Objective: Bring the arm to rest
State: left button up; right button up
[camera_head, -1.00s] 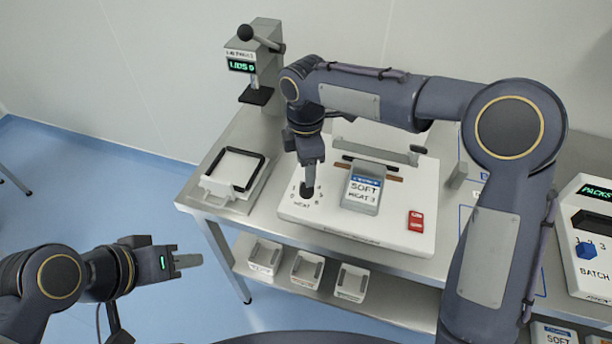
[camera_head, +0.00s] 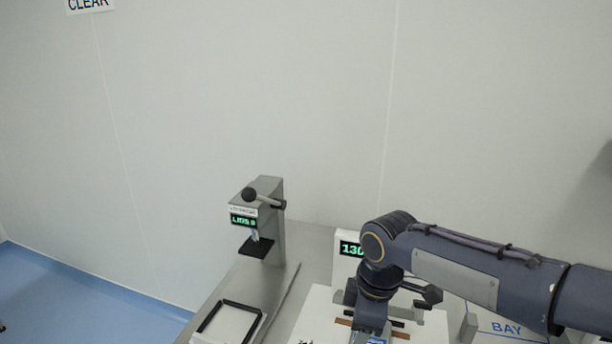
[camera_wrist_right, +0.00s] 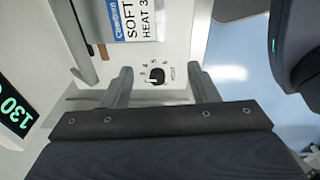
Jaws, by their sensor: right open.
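My right arm (camera_head: 480,278) comes in from the right in the head view, its wrist over the white sealing machine (camera_head: 312,318). Its fingers are cut off or hidden at the bottom there. In the right wrist view my right gripper (camera_wrist_right: 162,84) is open, with nothing between its fingers. Beyond the fingertips the black heat dial (camera_wrist_right: 156,76) on the white machine shows in the gap, apart from the fingers. My left gripper is not in view.
A grey lever press (camera_head: 268,225) with a green display stands at the left back of the bench. A black-framed tray (camera_head: 232,318) is in front of it. A display (camera_head: 349,248) reading 130 stands behind my right wrist.

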jog(key=s+d+f+m+t+y, duration=0.1)
jog(key=s+d+m+t, duration=0.1)
jog(key=s+d+m, duration=0.3)
jog(key=s+d+f+m+t+y, duration=0.1)
jog(key=s+d+m, duration=0.4)
jog(key=s+m, duration=0.6)
jog(key=s+t, duration=0.1)
jog(key=s, duration=0.2)
jog(key=shift+d+f+m+t+y, duration=0.25)
jog(key=shift+f+m+t+y, duration=0.05)
jog(key=shift+m+t+y, duration=0.1)
